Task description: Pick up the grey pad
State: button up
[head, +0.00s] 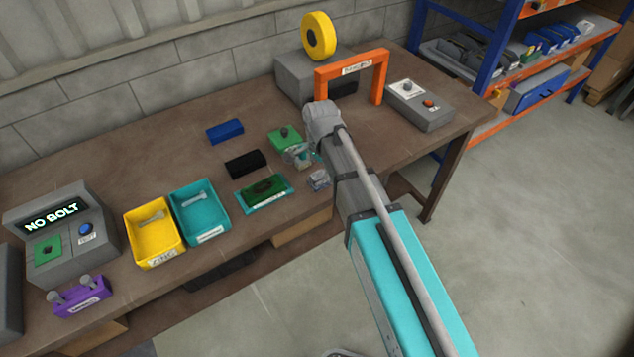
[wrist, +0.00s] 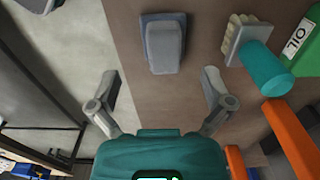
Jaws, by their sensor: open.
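The grey pad (wrist: 164,45) is a small block with a raised, rounded top on a flat base. In the wrist view it lies on the brown bench top near its edge, ahead of and roughly between my fingertips. In the head view a small grey piece (head: 319,180) at the bench's front edge appears to be this pad. My gripper (wrist: 160,78) is open and empty, with its fingers spread wider than the pad and apart from it. In the head view my gripper (head: 300,156) hangs over the bench, partly hidden by my wrist.
In the wrist view, a teal cylinder (wrist: 265,67) and a green OIL-marked item (wrist: 303,52) are right of the pad, with an orange frame (wrist: 290,138) below them. In the head view a teal tray (head: 250,203) and black block (head: 245,164) lie left of my gripper.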

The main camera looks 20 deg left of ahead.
aim_at(319, 174)
jog(key=shift+f, duration=0.15)
dwell(0.3)
jog(key=shift+w+a+f+b, duration=0.1)
jog(key=shift+f+b, duration=1.15)
jog(key=shift+b, duration=0.05)
jog(key=shift+a+f+b, duration=0.1)
jog(key=shift+f+b, duration=1.15)
jog(key=shift+b, duration=0.05)
jog(key=c, duration=1.1)
jog(key=shift+r, duration=0.25)
notch_tip(319, 174, up, 2)
jog(key=p, duration=0.2)
jog(key=shift+p, duration=0.3)
jog(key=s+d+r+p, duration=0.2)
jog(key=s+r+p, duration=0.1)
jog(key=s+d+r+p, duration=0.3)
jog(key=s+r+p, duration=0.1)
jog(key=s+d+r+p, duration=0.3)
jog(key=s, duration=0.1)
jog(key=shift+d+r, duration=0.25)
jog(key=shift+r, duration=0.05)
